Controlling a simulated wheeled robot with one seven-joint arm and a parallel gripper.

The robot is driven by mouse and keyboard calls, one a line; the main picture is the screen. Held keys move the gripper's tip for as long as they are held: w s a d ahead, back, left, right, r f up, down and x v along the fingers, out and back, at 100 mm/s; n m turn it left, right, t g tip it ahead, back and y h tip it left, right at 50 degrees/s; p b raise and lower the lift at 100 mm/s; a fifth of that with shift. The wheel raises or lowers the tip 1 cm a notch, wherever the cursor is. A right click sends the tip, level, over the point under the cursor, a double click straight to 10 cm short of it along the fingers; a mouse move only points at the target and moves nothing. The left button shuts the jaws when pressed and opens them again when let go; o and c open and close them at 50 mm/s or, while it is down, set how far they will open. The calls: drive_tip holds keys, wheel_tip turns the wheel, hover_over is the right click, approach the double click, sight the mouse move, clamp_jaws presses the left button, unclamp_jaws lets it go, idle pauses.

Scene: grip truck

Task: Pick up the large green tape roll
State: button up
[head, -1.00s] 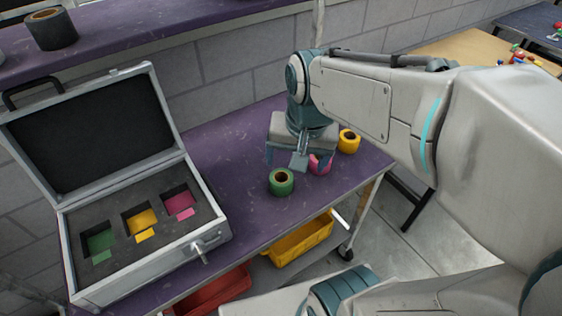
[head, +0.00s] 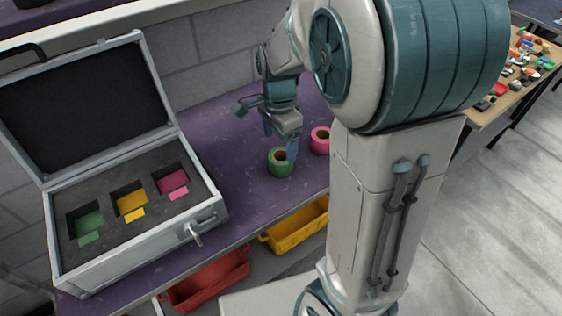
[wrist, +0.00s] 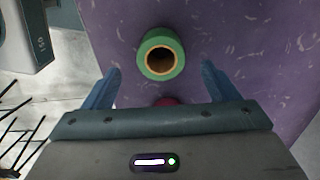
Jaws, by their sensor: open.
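The large green tape roll (head: 279,163) stands on the purple table with its hole facing up. In the wrist view the green roll (wrist: 161,54) lies ahead of and between my fingertips, not gripped. My gripper (head: 280,142) is open and empty, above and close by the roll in the head view. In the wrist view its two blue fingers (wrist: 160,75) are spread wider than the roll. I cannot tell how high the fingertips are above the table.
A pink tape roll (head: 320,140) stands just right of the green one; a reddish roll (wrist: 166,102) shows partly behind my gripper. An open case (head: 215,213) with coloured foam slots is at left. Yellow (head: 296,230) and red (head: 208,281) bins sit below the table.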

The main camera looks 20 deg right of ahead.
sight(281, 156)
drive_tip(key=f, duration=0.6)
drive_tip(key=shift+w+d+f, duration=0.1)
drive_tip(key=shift+d+f, duration=0.1)
drive_tip(key=shift+f, duration=0.1)
drive_tip(key=c, duration=1.1)
